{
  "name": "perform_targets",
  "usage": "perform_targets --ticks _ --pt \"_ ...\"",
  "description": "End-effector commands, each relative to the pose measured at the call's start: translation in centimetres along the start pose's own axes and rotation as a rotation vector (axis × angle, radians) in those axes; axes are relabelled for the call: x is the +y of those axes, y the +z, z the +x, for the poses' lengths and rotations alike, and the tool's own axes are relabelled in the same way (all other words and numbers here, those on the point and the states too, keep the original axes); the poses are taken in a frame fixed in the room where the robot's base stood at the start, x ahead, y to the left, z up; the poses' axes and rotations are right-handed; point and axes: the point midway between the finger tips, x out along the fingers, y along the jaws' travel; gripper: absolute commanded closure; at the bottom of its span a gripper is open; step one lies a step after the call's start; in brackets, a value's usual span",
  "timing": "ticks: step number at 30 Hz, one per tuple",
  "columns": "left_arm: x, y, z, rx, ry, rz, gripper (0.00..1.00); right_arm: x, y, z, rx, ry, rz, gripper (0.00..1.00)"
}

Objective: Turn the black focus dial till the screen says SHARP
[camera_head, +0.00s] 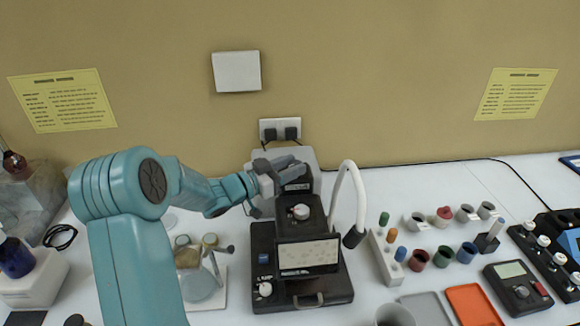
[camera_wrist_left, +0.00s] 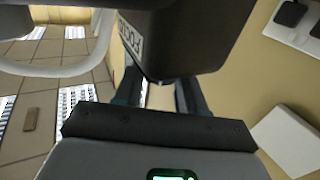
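The black instrument (camera_head: 262,240) stands on the table in the middle of the head view. Its pale front panel (camera_head: 307,254) carries no writing I can read as SHARP. My left gripper (camera_head: 290,170) is at the upper back of the instrument, its two fingers apart. In the left wrist view a black housing (camera_wrist_left: 195,35) with a partly visible label starting "FOC" covers the fingertips. The fingers of the left gripper (camera_wrist_left: 160,92) straddle a gap there. I cannot make out the black focus dial itself or whether the fingers touch it. My right gripper is not in view.
A white curved lamp arm (camera_head: 355,190) rises right beside the instrument. A rack with coloured vials (camera_head: 385,255), several small cups (camera_head: 443,256), an orange tray (camera_head: 472,305) and a black meter (camera_head: 517,288) stand to the right. Glassware (camera_head: 200,280) stands to the left.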

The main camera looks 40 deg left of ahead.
Motion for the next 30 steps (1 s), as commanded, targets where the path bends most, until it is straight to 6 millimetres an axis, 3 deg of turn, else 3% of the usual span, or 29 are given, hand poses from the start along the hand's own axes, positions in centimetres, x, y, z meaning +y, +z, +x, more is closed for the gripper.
perform_targets --ticks 13,30 --pt "-0.3 -0.1 0.0 -0.001 0.114 0.001 0.91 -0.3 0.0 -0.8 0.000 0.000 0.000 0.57" --pt "-0.9 0.2 0.4 -0.002 0.626 0.001 0.91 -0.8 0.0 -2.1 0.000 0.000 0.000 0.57"
